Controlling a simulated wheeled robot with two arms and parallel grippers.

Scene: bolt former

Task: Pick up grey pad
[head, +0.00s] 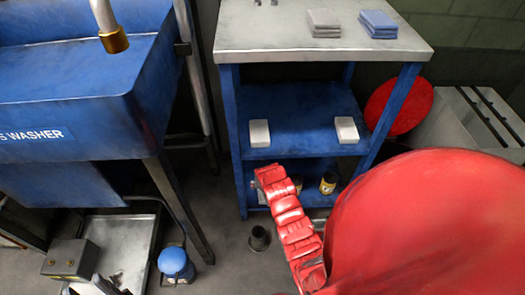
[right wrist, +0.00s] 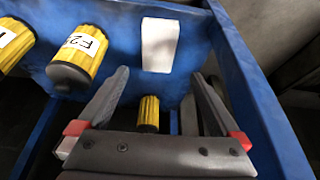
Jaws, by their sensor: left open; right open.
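A small stack of grey pads (head: 323,22) lies on the metal top of the blue shelf unit (head: 258,42), left of a stack of blue pads (head: 378,23). The grey pads do not show in the right wrist view.
Two white blocks (head: 259,133) (head: 347,129) sit on the middle shelf. Yellow canisters (right wrist: 85,50) are near my right gripper. A red part (head: 440,225) fills the head view's lower right. A blue washer (head: 75,105) stands at left.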

